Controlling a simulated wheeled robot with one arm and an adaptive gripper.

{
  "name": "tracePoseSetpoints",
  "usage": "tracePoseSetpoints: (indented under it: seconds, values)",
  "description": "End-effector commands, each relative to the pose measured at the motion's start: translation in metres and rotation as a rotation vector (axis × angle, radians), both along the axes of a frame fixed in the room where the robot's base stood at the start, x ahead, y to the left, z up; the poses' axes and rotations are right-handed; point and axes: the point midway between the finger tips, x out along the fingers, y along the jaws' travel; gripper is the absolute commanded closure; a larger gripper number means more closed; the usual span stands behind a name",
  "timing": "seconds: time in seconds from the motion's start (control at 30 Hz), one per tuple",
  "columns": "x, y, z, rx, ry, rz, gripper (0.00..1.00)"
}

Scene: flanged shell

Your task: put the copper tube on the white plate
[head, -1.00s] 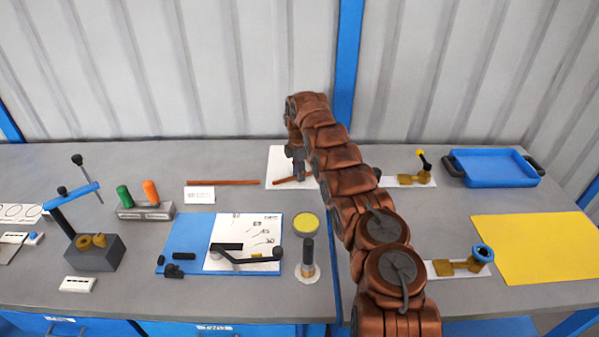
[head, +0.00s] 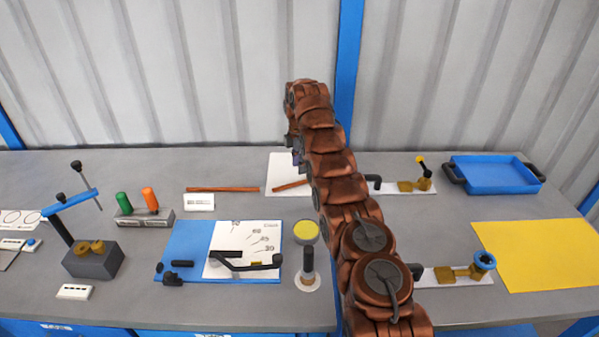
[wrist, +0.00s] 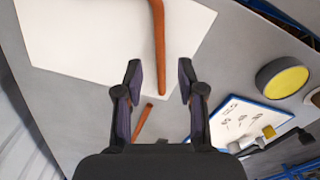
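The white plate (head: 281,163) lies flat at the back middle of the bench, partly hidden by my arm. A copper tube (head: 290,185) lies slantwise across its front part; my arm hides its right end. In the wrist view the tube (wrist: 158,45) lies over the plate (wrist: 80,40), its near end close to the plate's corner. My gripper (wrist: 159,65) is open, with the fingers apart on either side of that tube's line and nothing held. In the head view it is above the plate, mostly hidden by my arm.
A second copper tube (head: 222,189) lies on the bench left of the plate, behind a small white label (head: 199,202). A yellow-topped round item (head: 306,231) and a blue board (head: 185,240) stand in front. A blue tray (head: 493,174) sits at the right.

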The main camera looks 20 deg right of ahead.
Motion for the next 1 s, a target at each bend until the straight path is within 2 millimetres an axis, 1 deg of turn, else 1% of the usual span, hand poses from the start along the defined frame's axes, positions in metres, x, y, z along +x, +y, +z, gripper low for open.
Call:
tracePoseSetpoints:
  seconds: [0.03, 0.43, 0.6, 0.9, 1.0]
  values:
    - [0.001, 0.002, 0.01, 0.0, 0.0, 0.002, 0.61]
    - [0.0, 0.001, 0.048, -0.002, 0.002, 0.001, 0.61]
    - [0.0, 0.001, 0.056, -0.002, 0.002, 0.001, 0.61]
    - [0.0, 0.0, 0.058, -0.002, 0.002, -0.002, 0.61]
    - [-0.002, 0.003, 0.064, -0.002, 0.003, -0.017, 0.61]
